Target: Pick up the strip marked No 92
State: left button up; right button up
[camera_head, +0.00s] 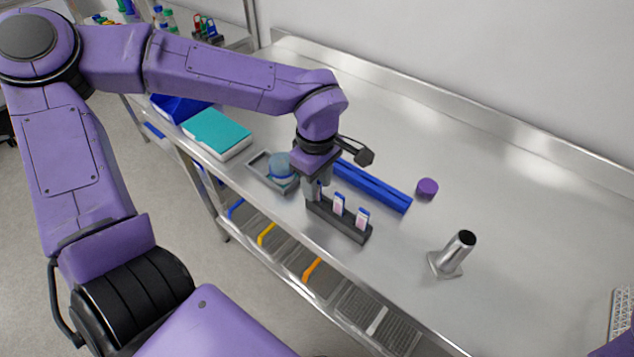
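A dark rack (350,229) stands near the front edge of the steel bench and holds small white strips with blue tops upright. The middle strip (339,204) and the right strip (362,218) show clearly. A third strip is mostly hidden at the rack's left end, by my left gripper. The markings are too small to read, so I cannot tell which is No 92. My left gripper (318,190) points down at the left end of the rack, with its fingers at that strip. I cannot tell whether they are closed on it. My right gripper is out of view.
A long blue bar (375,187) lies behind the rack. A purple cap (427,189) and a tilted metal cylinder on a base (453,254) stand to the right. A round blue-grey item (281,167) and a teal-topped box (217,133) are left. The right bench is mostly clear.

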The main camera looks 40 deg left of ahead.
pick_arm(q)
grip_shut()
